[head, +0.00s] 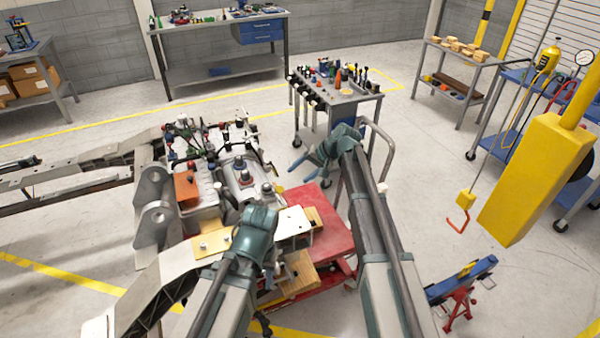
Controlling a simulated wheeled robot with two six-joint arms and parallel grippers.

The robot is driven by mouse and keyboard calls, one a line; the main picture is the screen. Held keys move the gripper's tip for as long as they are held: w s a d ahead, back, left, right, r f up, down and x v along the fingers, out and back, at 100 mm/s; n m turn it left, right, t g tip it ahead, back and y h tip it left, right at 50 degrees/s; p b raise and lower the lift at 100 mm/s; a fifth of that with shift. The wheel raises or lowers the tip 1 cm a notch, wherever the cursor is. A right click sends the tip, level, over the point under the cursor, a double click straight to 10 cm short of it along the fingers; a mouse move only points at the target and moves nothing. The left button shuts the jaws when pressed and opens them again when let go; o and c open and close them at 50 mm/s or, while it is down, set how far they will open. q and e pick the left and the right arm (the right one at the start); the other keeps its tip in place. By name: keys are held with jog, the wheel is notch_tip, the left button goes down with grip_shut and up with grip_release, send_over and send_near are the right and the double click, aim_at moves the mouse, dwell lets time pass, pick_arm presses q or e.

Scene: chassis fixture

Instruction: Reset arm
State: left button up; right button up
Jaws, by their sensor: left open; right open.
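My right arm reaches up from the bottom right. Its teal gripper (308,165) is open and empty, with its fingers spread to the left, between the chassis fixture and the tool cart. My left arm comes up from the bottom. Its teal gripper (260,240) is lower, over the near right side of the chassis fixture (165,230). Its fingers are hard to make out against its own wrist and the fixture parts, and I see nothing held in it. Whether it touches the fixture cannot be told.
A red platform (332,228) stands under the fixture's right side. A tool cart (355,97) stands behind my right gripper. A yellow post guard (535,180) with a hanging hook (460,215) is at the right. A blue and red stand (462,285) is at lower right. Open floor lies between.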

jog(key=shift+s, duration=0.1)
jog(key=s+a+f+n+g+h+b, duration=0.1)
jog(key=s+f+n+g+h, duration=0.1)
jog(key=s, duration=1.5)
jog(key=s+a+f+n+g+h+b, duration=0.1)
jog(key=s+f+n+h, duration=0.4)
jog(key=s, duration=1.2)
jog(key=shift+s+g+h, duration=0.3)
jog(key=shift+g+h, duration=0.1)
jog(key=shift+h, duration=0.2)
